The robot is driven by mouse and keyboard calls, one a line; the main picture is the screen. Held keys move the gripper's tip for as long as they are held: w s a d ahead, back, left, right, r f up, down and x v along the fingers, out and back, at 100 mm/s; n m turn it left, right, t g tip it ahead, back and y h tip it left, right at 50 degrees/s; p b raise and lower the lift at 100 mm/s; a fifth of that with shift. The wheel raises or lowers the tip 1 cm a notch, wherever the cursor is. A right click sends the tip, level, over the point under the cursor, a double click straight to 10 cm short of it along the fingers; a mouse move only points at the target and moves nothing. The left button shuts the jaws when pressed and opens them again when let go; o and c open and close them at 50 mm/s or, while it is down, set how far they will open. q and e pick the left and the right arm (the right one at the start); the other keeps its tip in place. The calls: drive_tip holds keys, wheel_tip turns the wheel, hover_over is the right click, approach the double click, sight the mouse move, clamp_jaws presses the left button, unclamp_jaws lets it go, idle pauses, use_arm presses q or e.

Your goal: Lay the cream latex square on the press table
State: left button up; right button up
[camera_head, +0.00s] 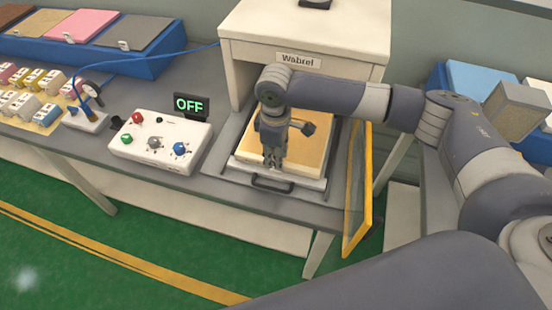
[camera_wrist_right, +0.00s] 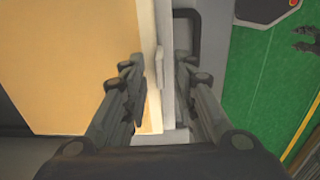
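The cream latex square (camera_head: 307,157) lies flat on the press table (camera_head: 222,166), under the press housing, with a pale edge and a tan top. It also shows in the right wrist view (camera_wrist_right: 70,65), with a small white tab (camera_wrist_right: 159,65) at its edge. My right gripper (camera_head: 273,164) is over the front part of the square. In the wrist view its two fingers (camera_wrist_right: 158,85) are apart, one over the square and one beyond its edge, with the tab between them. I see no grip on it. My arm hides part of the square. My left gripper is not in view.
The press housing (camera_head: 305,28) stands behind. A tray handle (camera_head: 272,185) sticks out in front, and a yellow-framed panel (camera_head: 358,190) stands at its right.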

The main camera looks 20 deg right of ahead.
wheel_tip(320, 180, up, 10)
drive_tip(key=b, duration=0.2)
drive_tip(key=shift+r, duration=0.15)
drive_tip(key=shift+s, duration=0.1)
